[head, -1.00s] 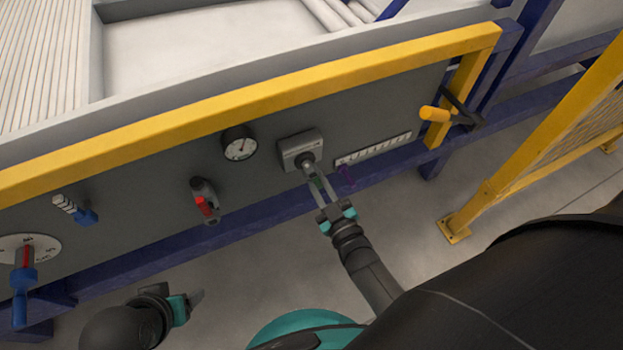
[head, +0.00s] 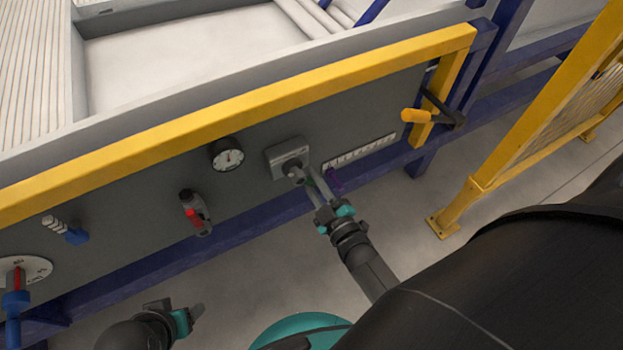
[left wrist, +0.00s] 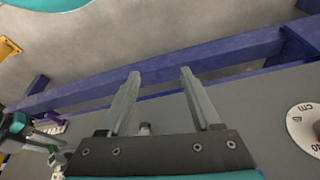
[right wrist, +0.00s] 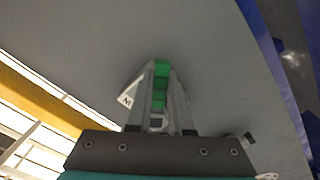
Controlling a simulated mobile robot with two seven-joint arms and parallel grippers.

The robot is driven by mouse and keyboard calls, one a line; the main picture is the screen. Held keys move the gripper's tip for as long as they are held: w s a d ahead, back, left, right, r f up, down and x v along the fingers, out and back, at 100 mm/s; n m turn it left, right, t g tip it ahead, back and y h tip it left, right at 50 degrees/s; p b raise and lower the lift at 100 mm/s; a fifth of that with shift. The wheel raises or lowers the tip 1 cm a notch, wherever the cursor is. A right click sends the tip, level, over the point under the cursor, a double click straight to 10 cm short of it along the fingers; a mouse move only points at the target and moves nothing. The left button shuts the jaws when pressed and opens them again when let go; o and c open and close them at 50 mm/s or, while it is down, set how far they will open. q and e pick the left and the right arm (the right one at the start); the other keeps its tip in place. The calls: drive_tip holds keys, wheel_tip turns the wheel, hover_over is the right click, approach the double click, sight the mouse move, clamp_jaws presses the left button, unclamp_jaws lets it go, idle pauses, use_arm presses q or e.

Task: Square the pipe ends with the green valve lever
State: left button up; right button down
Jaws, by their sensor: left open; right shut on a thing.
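The green valve lever (head: 310,183) sticks out below a grey valve body (head: 288,155) on the grey panel. My right gripper (head: 309,180) is shut on it, and its fingers hide most of it in the head view. In the right wrist view the green lever (right wrist: 161,84) lies between the fingers. Pale pipes (head: 322,14) lie behind the panel at the top of the head view; whether their ends are even cannot be told. My left gripper (head: 195,314) is open and empty, low in front of the panel; its spread fingers show in the left wrist view (left wrist: 160,75).
A red lever (head: 196,215), a round gauge (head: 228,155), blue handles (head: 74,236) and a dial (head: 35,268) sit to the left on the panel. A purple lever (head: 334,180) is close to my right gripper. A yellow-handled crank (head: 416,115) and yellow fence (head: 500,150) stand right.

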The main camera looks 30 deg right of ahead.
drive_tip(key=c, duration=0.8)
unclamp_jaws()
drive_tip(key=shift+s, duration=0.1)
drive_tip(key=shift+s, duration=0.25)
use_arm(q)
wheel_tip(320, 180, down, 6)
drive_tip(key=s+g+p, duration=0.1)
drive_tip(key=s+p, duration=0.1)
drive_tip(key=p, duration=0.1)
drive_tip(key=shift+s+a+f, duration=0.15)
use_arm(e)
drive_tip(key=shift+s+d, duration=0.2)
drive_tip(key=shift+s, duration=3.45)
drive_tip(key=shift+s+d, duration=0.15)
drive_tip(key=shift+s, duration=3.5)
